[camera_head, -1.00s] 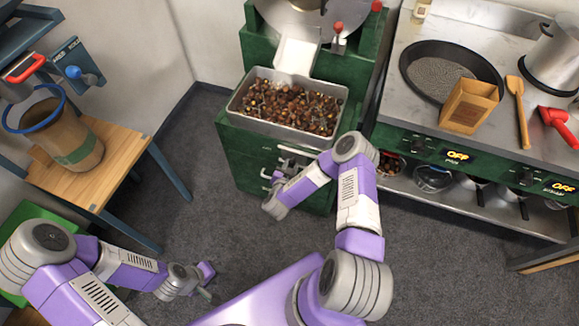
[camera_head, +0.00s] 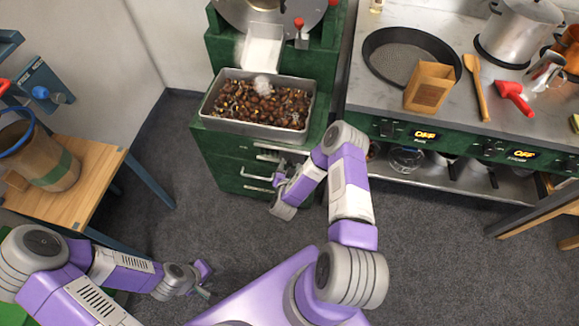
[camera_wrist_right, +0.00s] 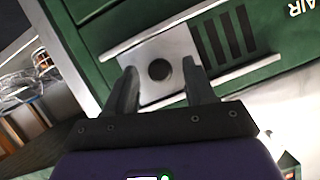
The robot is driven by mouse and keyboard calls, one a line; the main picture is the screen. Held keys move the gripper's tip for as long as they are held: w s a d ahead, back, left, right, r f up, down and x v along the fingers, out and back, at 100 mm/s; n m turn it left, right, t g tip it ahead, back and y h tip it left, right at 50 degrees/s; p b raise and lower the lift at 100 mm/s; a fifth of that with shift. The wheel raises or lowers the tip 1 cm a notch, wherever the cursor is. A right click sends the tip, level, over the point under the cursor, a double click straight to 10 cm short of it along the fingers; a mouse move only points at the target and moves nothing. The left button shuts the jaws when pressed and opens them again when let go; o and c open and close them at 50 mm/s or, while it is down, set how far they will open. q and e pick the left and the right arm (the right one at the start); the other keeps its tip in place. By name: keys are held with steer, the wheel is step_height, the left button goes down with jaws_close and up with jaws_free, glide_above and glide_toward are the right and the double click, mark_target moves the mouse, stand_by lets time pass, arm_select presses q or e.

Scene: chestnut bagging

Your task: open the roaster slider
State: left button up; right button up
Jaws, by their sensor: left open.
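The green roaster (camera_head: 222,158) stands at the back centre in the head view, with metal fittings on its front. In the right wrist view, a silver slider plate (camera_wrist_right: 180,48) with a dark round spot sits between two metal rails, beside dark vent slots (camera_wrist_right: 228,38) and the letters "AIR". My right gripper (camera_wrist_right: 160,76) is open, its two fingers spread either side of the round spot; contact cannot be told. In the head view my right gripper (camera_head: 280,178) is low at the roaster's front. My left gripper (camera_head: 206,280) is open and empty above the floor at lower left.
A tray of chestnuts (camera_head: 208,112) sits on the roaster under a white chute (camera_head: 262,46). A steel counter (camera_head: 345,92) with a pan, paper bag and pots stands right. A wooden table (camera_head: 95,185) with a bucket stands left. Grey floor lies between.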

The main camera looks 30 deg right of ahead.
steer(key=p+v, duration=0.2)
steer(key=v, duration=0.5)
steer(key=shift+s+a+p, duration=0.2)
steer(key=shift+s+p, duration=0.05)
steer(key=shift+p, duration=0.05)
steer(key=shift+r, duration=0.1)
steer(key=a+n+g+y+p, duration=0.2)
steer(key=a+n+y, duration=0.2)
steer(key=a+y, duration=0.5)
steer(key=s+a+r+n+g+y, duration=0.2)
steer(key=s+a+g, duration=0.2)
steer(key=s, duration=0.3)
steer(key=s+a+r+n+g+y+p, duration=0.1)
steer(key=s+a+n+g, duration=0.1)
steer(key=s+a+g, duration=0.2)
steer(key=s, duration=0.3)
steer(key=shift+r+y, duration=0.35)
steer(key=shift+y, duration=0.05)
steer(key=shift+s+a, duration=0.1)
